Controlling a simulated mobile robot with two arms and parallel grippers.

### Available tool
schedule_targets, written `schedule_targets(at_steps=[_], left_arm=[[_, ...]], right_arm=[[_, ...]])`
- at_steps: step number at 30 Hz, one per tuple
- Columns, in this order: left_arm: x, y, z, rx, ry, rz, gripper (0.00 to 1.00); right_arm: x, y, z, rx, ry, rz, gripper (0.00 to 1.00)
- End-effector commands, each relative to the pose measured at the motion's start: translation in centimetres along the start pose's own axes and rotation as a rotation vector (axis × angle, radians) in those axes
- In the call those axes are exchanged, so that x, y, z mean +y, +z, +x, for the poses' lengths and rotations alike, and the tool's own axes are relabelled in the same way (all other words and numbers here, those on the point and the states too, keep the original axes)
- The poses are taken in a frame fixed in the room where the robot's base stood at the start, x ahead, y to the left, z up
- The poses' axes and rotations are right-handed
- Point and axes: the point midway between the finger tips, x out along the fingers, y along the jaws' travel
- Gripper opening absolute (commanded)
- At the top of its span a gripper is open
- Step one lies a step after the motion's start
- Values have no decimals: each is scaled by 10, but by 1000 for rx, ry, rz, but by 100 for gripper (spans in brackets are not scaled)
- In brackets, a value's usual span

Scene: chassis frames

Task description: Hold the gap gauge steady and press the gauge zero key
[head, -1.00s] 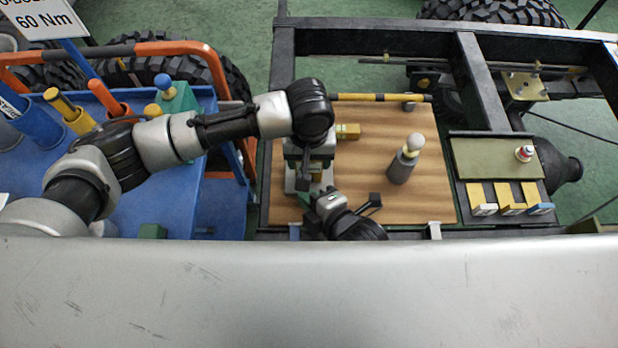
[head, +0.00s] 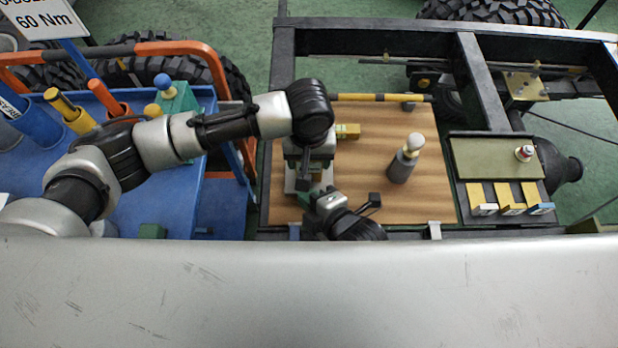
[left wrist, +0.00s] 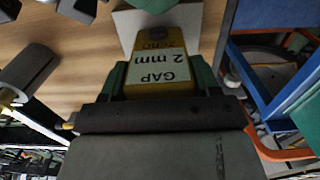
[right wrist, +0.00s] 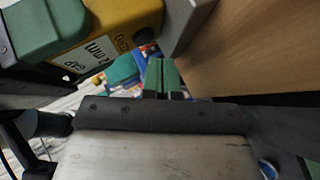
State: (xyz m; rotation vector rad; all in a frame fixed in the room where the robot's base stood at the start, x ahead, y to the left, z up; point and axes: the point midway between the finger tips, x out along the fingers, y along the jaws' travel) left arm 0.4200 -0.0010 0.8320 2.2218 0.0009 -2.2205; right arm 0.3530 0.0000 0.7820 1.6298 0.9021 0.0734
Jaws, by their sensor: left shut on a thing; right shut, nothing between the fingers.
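The gap gauge is a yellow block with a white "GAP 2 mm" label; it shows in the left wrist view (left wrist: 158,72) and the right wrist view (right wrist: 118,22). My left gripper (left wrist: 160,82) is shut on it, one green finger on each side. The zero key (right wrist: 145,37) looks like a small dark button by the "ZERO" lettering on the gauge's end. My right gripper (right wrist: 162,78) is shut and empty, its green fingertips below the key in the right wrist view and apart from it. In the head view, my left arm mostly hides the gauge.
A pale grey block (right wrist: 188,18) sits by the gauge on the wooden board (head: 365,195).

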Motion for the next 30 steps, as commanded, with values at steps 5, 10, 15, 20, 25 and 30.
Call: schedule_targets(at_steps=[5, 10, 15, 20, 25, 30], left_arm=[[0, 0, 0, 0, 1, 0, 34], [0, 0, 0, 0, 0, 0, 34], [0, 0, 0, 1, 1, 0, 34], [0, 0, 0, 0, 0, 0, 34], [0, 0, 0, 0, 0, 0, 34], [0, 0, 0, 0, 0, 0, 34]], right_arm=[[0, 0, 0, 0, 0, 0, 0], [0, 0, 0, 0, 0, 0, 0], [2, 2, 2, 0, 1, -2, 0], [4, 4, 6, 0, 0, -1, 0], [4, 4, 6, 0, 0, 0, 0], [5, 4, 6, 0, 0, 0, 0]])
